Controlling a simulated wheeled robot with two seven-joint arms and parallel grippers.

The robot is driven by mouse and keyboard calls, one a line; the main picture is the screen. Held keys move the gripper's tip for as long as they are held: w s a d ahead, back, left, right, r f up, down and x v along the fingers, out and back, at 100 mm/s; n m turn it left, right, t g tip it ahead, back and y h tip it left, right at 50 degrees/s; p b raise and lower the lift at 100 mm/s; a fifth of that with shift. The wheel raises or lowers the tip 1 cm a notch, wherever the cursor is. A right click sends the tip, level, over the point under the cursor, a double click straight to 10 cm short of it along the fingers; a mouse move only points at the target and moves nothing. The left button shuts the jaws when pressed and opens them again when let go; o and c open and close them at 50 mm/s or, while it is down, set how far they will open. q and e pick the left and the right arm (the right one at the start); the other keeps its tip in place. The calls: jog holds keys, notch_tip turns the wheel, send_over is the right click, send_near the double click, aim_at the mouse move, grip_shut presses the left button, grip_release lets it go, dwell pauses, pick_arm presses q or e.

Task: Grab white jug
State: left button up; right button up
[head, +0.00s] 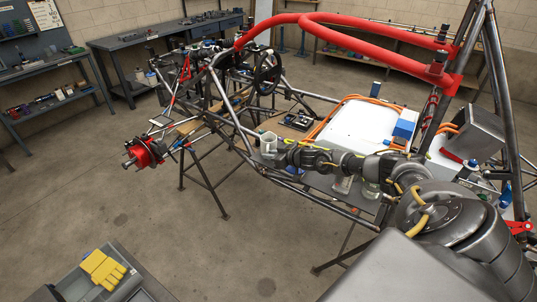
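A small white jug-like vessel (268,141) shows near the middle of the head view, at the near side of the tube chassis. My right arm reaches in from the lower right, and its gripper (279,147) is right at the vessel's right side. The fingers are small and dark here, and I cannot tell whether they are closed on the vessel or only beside it. The vessel looks upright. My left gripper is not in view.
The tube chassis (240,129) with red upper tubes (350,42) surrounds the reach area. A white box (360,128) with orange cables lies behind my arm. Clear jars (342,184) stand below my forearm. Yellow gloves (103,269) lie on a bench at lower left.

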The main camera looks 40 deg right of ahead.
jog(key=shift+b+x, duration=0.4)
jog(key=shift+x, duration=0.55)
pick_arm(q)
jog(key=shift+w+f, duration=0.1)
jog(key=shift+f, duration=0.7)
pick_arm(e)
jog(key=shift+s+d, duration=0.1)
jog(key=shift+d, duration=0.05)
grip_shut()
jog(key=shift+r, duration=0.1)
